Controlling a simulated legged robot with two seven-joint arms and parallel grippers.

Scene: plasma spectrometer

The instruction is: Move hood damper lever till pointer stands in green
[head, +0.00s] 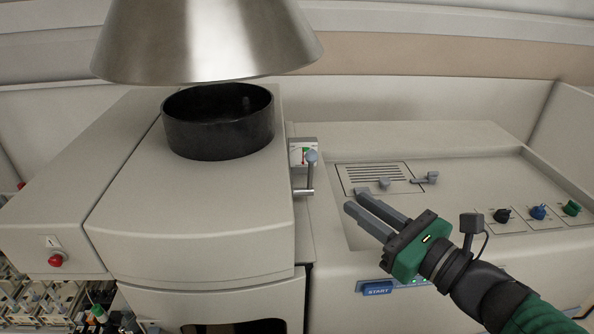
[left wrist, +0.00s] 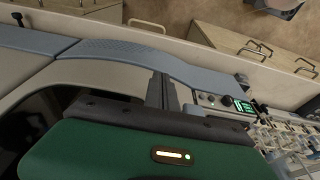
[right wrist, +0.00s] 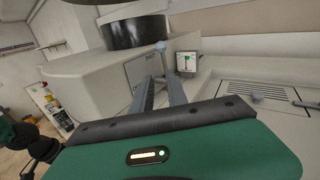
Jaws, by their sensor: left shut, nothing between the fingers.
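The pointer's exact place is too small to tell. My right gripper (head: 352,199) is open and empty, right of the lever and apart from it. My left gripper (left wrist: 162,88) is shut and empty, seen only in the left wrist view.
A metal hood (head: 205,45) hangs above a black round collar (head: 218,125). To the right is a recessed panel with a vent (head: 375,173), small latches, and black, blue and green knobs (head: 538,212). A blue START button (head: 377,289) sits below my right gripper.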

